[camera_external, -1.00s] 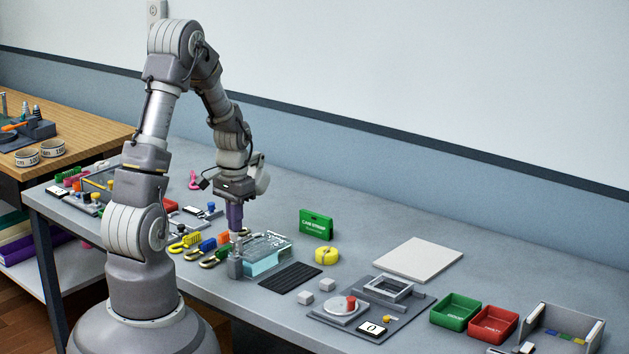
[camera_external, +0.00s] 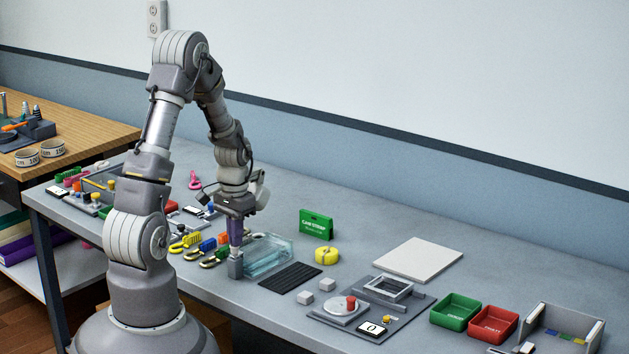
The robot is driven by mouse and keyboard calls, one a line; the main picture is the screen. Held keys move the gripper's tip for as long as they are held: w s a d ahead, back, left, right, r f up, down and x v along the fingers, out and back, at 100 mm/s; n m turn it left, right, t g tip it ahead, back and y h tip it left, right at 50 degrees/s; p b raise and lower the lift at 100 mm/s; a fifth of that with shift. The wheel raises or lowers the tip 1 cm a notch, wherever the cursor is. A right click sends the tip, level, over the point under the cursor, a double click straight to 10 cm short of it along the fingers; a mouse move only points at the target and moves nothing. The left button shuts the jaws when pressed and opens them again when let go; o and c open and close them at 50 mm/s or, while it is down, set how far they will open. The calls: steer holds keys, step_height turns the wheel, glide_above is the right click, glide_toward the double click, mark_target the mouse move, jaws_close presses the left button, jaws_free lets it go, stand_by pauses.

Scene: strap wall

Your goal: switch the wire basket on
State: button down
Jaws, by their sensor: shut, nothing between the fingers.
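A clear, pale blue tank (camera_external: 268,256) stands on the grey table, with a grey block (camera_external: 236,268) at its left front end. No wire basket stands out above the tank's rim; I cannot tell whether it lies inside. My gripper (camera_external: 236,249) is shut and empty, pointing down over the grey block at the tank's left end. The fingertips are at or just above the block's top; contact is too small to tell. The gripper hides part of the block's top.
Coloured straps and clips (camera_external: 207,247) lie close to the left of the tank. A black ribbed mat (camera_external: 290,277) lies in front right, a yellow tape roll (camera_external: 326,256) and green box (camera_external: 316,225) behind right. A white board (camera_external: 417,259) lies farther right.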

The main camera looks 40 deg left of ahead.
step_height(320, 180, up, 14)
steer(key=p, duration=0.5)
steer(key=shift+w, duration=0.15)
steer(key=shift+w, duration=0.1)
